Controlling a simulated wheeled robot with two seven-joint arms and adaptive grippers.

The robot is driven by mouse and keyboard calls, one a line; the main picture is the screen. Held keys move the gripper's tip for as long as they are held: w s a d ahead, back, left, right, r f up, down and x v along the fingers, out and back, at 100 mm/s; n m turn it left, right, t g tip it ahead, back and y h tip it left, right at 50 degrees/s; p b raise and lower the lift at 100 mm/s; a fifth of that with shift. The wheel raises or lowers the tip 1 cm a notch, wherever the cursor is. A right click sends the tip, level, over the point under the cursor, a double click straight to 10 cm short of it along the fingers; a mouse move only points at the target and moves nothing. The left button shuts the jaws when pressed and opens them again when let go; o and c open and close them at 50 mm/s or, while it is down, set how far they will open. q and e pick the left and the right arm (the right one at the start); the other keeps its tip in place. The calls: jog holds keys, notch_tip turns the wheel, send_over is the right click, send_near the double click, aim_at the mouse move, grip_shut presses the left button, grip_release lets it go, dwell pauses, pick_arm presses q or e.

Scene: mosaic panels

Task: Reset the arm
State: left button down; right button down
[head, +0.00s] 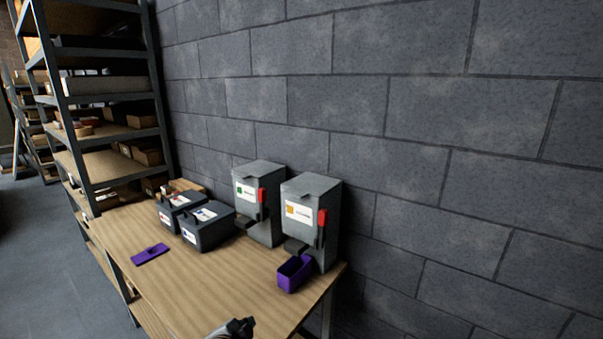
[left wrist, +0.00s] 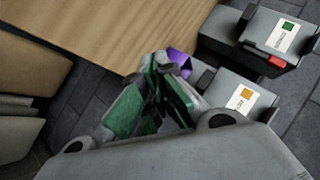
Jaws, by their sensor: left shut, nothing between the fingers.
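My left gripper (head: 238,327) shows at the bottom edge of the head view, over the front part of the wooden table (head: 190,295). In the left wrist view its fingers (left wrist: 160,68) are together, with nothing between them. A purple open box (head: 294,273) stands on the table under the spout of the right grey dispenser (head: 311,225). Part of this box also shows in the left wrist view (left wrist: 180,62), just beyond the fingertips. My right gripper is in neither view.
A second grey dispenser (head: 258,203) stands left of the first, both near the block wall (head: 440,150). Two dark boxes (head: 207,226) (head: 174,207) sit beside them. A flat purple lid (head: 150,254) lies at the table's left. A metal shelf (head: 105,100) stands behind. The table's front middle is bare.

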pick_arm(q)
jog(key=s+a+f+n+g, duration=0.4)
jog(key=s+f+n, duration=0.1)
jog(key=s, duration=0.5)
jog(key=s+a+f+n+g, duration=0.35)
jog(key=s+f+n, duration=0.2)
jog(key=s, duration=0.45)
notch_tip(320, 180, down, 34)
jog(key=s+g, duration=0.1)
jog(key=s, duration=0.1)
jog(key=s+a+f, duration=0.2)
jog(key=s+f, duration=0.7)
jog(key=s, duration=0.2)
jog(key=s+a+f+g, duration=0.1)
jog(key=s+a+f, duration=0.1)
jog(key=s+f, duration=0.8)
jog(key=shift+s+a+f+m+y, duration=0.15)
jog(key=shift+s+f+m+y, duration=0.15)
jog(key=shift+s+m+y, duration=0.25)
